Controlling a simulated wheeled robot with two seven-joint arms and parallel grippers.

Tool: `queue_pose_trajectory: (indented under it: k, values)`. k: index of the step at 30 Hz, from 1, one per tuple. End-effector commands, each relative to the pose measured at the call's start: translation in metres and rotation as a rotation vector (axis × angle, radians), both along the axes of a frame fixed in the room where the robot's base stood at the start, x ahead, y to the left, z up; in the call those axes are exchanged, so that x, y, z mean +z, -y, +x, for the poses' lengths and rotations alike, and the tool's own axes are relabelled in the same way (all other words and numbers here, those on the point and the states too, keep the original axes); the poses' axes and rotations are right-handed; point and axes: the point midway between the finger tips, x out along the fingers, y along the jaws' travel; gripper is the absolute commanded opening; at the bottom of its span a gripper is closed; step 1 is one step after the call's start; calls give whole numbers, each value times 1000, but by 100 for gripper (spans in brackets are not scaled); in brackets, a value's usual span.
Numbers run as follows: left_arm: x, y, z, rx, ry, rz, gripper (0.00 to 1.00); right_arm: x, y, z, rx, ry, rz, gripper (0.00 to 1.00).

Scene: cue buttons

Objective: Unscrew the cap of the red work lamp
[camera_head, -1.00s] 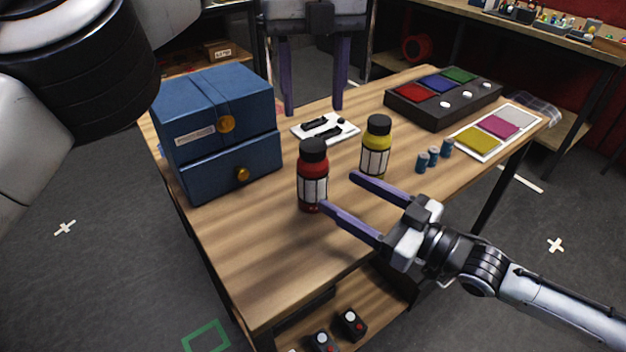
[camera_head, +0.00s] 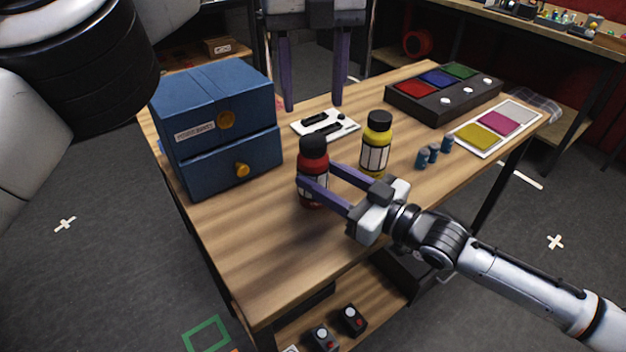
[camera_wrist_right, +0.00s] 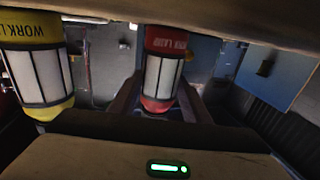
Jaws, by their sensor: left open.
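The red work lamp (camera_head: 314,167) stands upright on the table with its black cap (camera_head: 313,146) on top. My right gripper (camera_head: 316,176) reaches in from the right at the lamp's body, below the cap, with one finger on each side. The lamp (camera_wrist_right: 162,75) also shows between its fingers in the right wrist view. I cannot tell whether both fingers touch it. My left gripper (camera_head: 312,105) is open and empty, pointing down at the table's far side behind the lamp.
A yellow work lamp (camera_head: 376,148) stands close by, to the right of the red lamp. A blue box (camera_head: 225,160) is at left, and a white plate with black parts (camera_head: 345,127) lies behind. Small blue cylinders (camera_head: 422,159) and a dark button box (camera_head: 425,107) are at right. The table front is clear.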

Motion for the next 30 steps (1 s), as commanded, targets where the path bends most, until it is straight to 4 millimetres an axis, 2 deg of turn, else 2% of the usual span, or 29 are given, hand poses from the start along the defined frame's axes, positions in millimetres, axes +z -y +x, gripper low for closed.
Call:
queue_pose_trajectory:
  k: [1,5,11,17,30]
  values:
    - [0,0,0,0,0,0,51,0,0,0,0,0,0,20]
    - [0,0,0,0,0,0,51,0,0,0,0,-1,1,0]
    - [0,0,0,-100,0,0,51,0,0,0,0,-1,1,0]
    - [0,0,0,-456,0,0,51,0,0,0,0,-1,0,0]
    - [0,1,0,-1441,-1,0,51,0,0,0,0,-1,0,0]
